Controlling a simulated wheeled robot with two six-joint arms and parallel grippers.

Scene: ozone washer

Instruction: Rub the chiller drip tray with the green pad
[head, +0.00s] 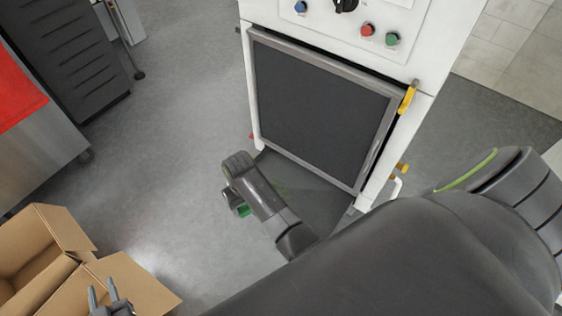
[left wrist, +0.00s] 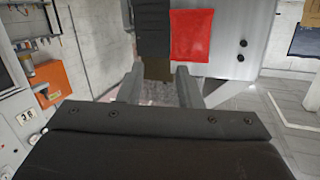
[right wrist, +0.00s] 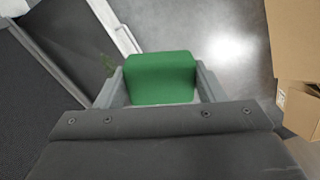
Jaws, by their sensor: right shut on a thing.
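The green pad (right wrist: 160,75) is held between the two fingers of my right gripper (right wrist: 160,90). In the head view a small part of the pad (head: 244,210) shows below my right gripper (head: 236,203). The chiller drip tray seems to be the dark, low surface (head: 325,207) at the foot of the white machine, partly hidden by my right arm. In the right wrist view it appears as a dark surface (right wrist: 70,35) with a pale rim and a faint green smudge. The pad is beside this rim; contact is unclear. My left gripper (head: 104,294) is open and empty at lower left.
The white machine (head: 430,60) has a dark front panel (head: 315,105), coloured knobs and yellow-handled valves. An open cardboard box (head: 45,245) stands at lower left, near my left gripper. Grey floor between is clear.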

